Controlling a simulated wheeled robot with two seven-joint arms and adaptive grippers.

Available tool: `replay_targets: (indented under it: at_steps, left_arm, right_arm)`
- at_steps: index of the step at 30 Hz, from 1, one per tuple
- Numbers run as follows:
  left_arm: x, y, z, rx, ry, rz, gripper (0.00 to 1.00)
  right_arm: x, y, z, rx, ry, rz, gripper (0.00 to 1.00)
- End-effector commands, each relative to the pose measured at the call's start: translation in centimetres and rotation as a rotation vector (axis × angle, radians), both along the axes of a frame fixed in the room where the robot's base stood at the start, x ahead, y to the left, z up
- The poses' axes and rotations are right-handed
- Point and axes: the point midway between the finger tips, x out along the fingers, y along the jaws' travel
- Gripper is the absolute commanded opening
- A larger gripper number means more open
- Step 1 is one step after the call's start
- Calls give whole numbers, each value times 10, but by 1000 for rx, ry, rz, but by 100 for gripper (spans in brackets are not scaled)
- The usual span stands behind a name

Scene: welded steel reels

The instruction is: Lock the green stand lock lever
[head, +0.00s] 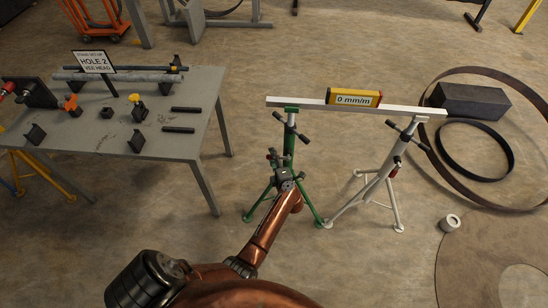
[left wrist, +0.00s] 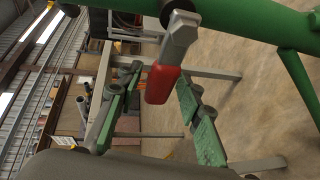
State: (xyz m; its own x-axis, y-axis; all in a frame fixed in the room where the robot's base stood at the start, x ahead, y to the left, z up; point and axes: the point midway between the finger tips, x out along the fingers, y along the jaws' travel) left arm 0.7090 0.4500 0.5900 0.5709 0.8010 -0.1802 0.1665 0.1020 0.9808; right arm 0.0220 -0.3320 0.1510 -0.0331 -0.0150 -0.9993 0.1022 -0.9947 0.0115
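The green stand (head: 289,146) stands left of the grey-white stand, under one end of a long white beam (head: 355,105). Its lock lever (left wrist: 166,80), a silver arm with a red grip, hangs below a green tube (left wrist: 240,18) in the left wrist view. My left gripper (head: 285,174) is at the green stand. Its two green-padded fingers are spread, one on each side of the red grip, with no clear contact. In the head view the lever is too small to make out surely. My right gripper is in neither view.
A yellow level (head: 354,97) reading 0 mm/m lies on the beam. The grey-white stand (head: 382,180) is close on the right. A grey table (head: 160,150) with tools stands left. Steel rings (head: 513,160) and a white roll (head: 450,221) lie right. Floor between table and green stand is clear.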

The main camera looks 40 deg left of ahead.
Motion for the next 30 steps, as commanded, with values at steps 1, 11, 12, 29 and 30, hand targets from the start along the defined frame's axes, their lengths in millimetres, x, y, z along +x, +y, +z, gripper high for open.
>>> replay_targets:
  at_steps: [1,11,12,29,30]
  left_arm:
    - [0,0,0,0,0,0,34]
    - [1,-2,0,0,0,-2,11]
    - [1,-2,0,0,0,-2,8]
    - [1,-2,0,0,0,-2,0]
    - [1,-2,0,0,0,-2,0]
  right_arm:
    - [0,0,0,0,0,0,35]
    - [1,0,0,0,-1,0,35]
    - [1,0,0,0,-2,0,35]
    - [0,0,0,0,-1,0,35]
    - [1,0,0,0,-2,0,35]
